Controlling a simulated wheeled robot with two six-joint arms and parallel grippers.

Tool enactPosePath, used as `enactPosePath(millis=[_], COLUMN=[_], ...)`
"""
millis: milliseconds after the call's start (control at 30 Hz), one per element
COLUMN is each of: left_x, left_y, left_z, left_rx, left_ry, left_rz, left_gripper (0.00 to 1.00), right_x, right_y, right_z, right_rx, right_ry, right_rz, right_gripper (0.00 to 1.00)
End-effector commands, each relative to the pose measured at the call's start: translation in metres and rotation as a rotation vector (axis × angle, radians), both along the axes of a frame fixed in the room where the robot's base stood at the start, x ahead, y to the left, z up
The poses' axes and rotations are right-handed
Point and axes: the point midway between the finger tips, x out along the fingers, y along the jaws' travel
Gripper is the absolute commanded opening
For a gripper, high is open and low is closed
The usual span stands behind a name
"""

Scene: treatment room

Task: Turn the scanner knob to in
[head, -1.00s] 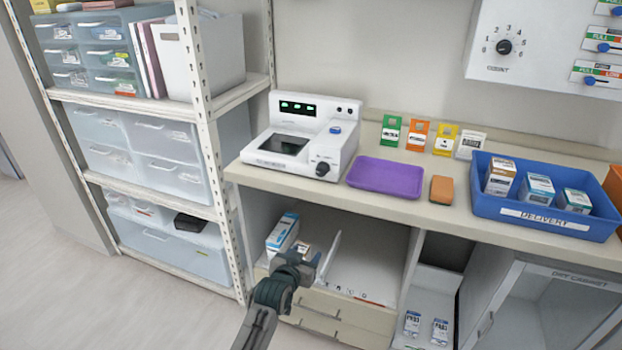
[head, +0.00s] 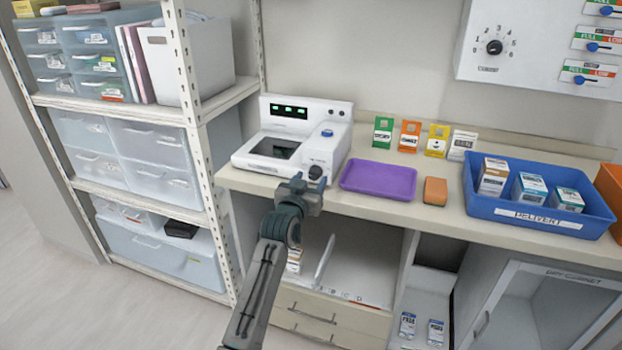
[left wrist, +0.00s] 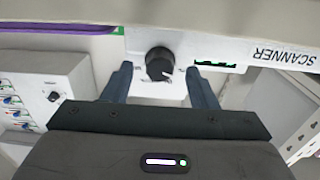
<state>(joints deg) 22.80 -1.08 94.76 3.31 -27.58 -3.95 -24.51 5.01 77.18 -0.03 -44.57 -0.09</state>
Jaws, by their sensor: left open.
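The white scanner (head: 328,146) stands on the counter, with a dark screen, a green-lit display and a blue button. Its black knob (head: 316,172) is on the front lower right. My left gripper (head: 303,190) is just in front of and below the knob in the head view. In the left wrist view the knob (left wrist: 159,64) sits between the two fingers of my left gripper (left wrist: 160,80), which are spread wide and apart from it. The word SCANNER shows beside it there. My right gripper is not in view.
A purple tray (head: 379,181) and an orange block (head: 435,190) lie right of the scanner. A blue bin (head: 480,203) with boxes stands further right. Colored cards line the back. A shelf rack (head: 199,150) stands close on the left. A wall panel (head: 490,75) has a dial.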

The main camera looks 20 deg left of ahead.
Motion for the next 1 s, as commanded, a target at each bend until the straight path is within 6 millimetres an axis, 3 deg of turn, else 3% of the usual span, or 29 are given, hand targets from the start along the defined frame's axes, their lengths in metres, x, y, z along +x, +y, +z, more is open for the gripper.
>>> enactPosePath(millis=[400, 633, 1000], left_x=[0.0100, 0.0098, 0.0098], left_y=[-0.0004, -0.0004, -0.0004], left_z=[-0.0005, -0.0005, 0.0002], left_rx=[0.000, 0.000, 0.053], left_ry=[0.001, 0.001, -0.001], left_rz=[0.000, 0.000, 0.000], left_gripper=[0.53, 0.10, 0.08], right_x=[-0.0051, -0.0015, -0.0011], right_y=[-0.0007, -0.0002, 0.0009], right_z=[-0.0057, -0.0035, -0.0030], right_rx=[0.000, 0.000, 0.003], right_ry=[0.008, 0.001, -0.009], right_rz=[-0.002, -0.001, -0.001], right_gripper=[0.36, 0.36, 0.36])
